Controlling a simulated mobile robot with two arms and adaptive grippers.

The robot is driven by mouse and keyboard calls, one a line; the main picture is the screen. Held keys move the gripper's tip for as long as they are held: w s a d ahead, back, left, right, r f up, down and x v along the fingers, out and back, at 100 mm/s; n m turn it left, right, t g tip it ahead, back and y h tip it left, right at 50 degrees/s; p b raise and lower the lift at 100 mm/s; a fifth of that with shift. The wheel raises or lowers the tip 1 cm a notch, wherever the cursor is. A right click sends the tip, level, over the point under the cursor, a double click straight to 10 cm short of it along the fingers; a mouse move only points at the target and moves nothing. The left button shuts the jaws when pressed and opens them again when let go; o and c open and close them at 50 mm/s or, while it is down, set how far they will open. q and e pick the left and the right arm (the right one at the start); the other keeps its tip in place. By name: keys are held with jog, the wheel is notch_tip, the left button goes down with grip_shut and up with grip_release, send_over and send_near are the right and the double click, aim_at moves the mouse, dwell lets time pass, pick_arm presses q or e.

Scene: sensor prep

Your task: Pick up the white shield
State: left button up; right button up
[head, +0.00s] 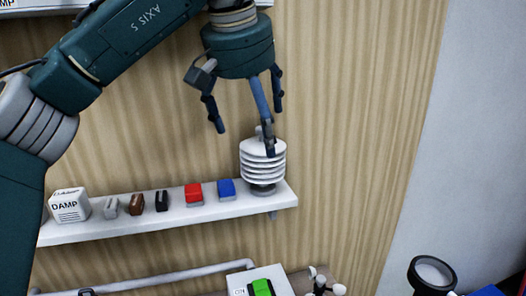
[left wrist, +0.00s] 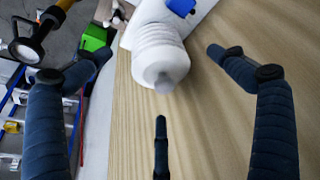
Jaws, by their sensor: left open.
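The white shield (head: 263,166) is a stack of round white plates with a small knob on top. It stands upright at the right end of the white wall shelf (head: 170,222). My left gripper (head: 250,128) hangs just above it with fingers spread and open, and one finger overlaps the shield's upper front in the head view. In the left wrist view the shield (left wrist: 160,55) lies beyond the open fingers (left wrist: 165,75), toward the top of the picture. Nothing is between the fingertips. I cannot tell whether a finger touches it. My right gripper is not in view.
On the shelf left of the shield are a blue block (head: 227,188), a red block (head: 193,193), small dark and brown pieces and a white DAMP box (head: 69,205). Below are a green switch (head: 262,287) and a round black-rimmed lamp (head: 433,273). The wooden wall right of the shelf is bare.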

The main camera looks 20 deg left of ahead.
aim_at(261, 136)
pick_arm(q)
jog(key=shift+w+f+p, duration=0.4)
jog(key=shift+w, duration=0.45)
jog(key=x, duration=0.3)
jog(key=shift+w+f, duration=0.2)
jog(key=shift+f, duration=0.1)
jog(key=shift+w+f, duration=0.1)
jog(key=shift+f, duration=0.15)
jog(key=shift+c, duration=0.8)
jog(key=shift+d+r, duration=0.1)
jog(key=c, duration=0.9)
jog(key=shift+c, duration=1.4)
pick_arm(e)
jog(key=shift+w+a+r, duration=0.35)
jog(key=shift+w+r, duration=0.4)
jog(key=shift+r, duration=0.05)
